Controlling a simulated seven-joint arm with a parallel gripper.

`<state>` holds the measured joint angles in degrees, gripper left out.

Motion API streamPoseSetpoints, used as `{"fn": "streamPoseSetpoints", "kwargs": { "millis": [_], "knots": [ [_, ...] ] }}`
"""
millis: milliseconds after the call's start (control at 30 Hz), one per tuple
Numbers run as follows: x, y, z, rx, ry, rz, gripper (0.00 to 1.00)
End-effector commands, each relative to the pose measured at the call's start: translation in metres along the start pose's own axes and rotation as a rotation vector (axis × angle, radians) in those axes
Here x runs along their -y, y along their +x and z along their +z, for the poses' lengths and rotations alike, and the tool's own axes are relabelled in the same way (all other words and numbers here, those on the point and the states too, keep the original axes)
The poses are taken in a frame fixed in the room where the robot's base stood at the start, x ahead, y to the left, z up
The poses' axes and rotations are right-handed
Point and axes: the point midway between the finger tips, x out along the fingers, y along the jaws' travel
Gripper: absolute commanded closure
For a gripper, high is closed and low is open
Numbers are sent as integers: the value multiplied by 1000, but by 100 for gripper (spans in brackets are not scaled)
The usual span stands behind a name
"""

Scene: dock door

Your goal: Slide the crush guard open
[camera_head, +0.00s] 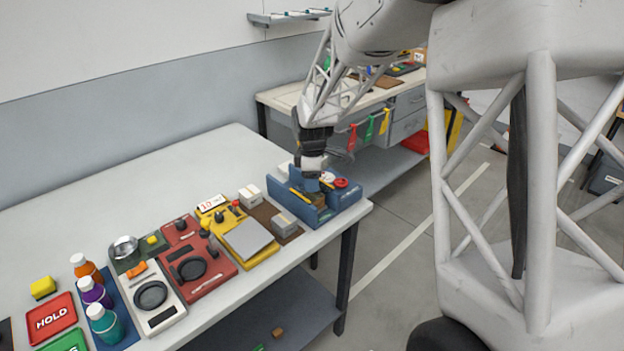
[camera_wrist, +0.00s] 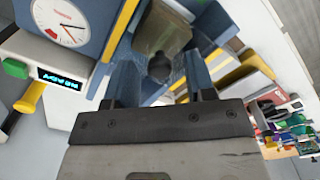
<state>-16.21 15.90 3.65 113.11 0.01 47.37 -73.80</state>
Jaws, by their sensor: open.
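A blue dock-door unit (camera_head: 280,197) stands at the right end of the white table. My gripper (camera_head: 311,182) points down into it and hides part of its middle. In the wrist view my gripper's two blue-grey fingers (camera_wrist: 160,62) are apart. An olive, see-through panel (camera_wrist: 163,28) with a dark round knob (camera_wrist: 159,68) shows between and beyond the fingertips. This panel may be the crush guard, but I cannot be sure. The knob lies between the fingers; I cannot tell whether either finger touches it.
In the wrist view a round dial (camera_wrist: 66,20), a lit display (camera_wrist: 62,79), a green button (camera_wrist: 15,68) and a yellow lever (camera_wrist: 30,97) are at left. A yellow panel with a grey plate (camera_head: 248,238) and a red panel (camera_head: 197,270) lie left of the unit. The table's back is clear.

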Motion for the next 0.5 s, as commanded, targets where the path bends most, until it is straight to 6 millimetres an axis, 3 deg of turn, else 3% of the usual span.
{"fn": "streamPoseSetpoints", "kwargs": {
  "millis": [200,500],
  "knots": [
    [0,0,0,0,0,0,50],
    [0,0,0,0,0,1,96]
  ]
}}
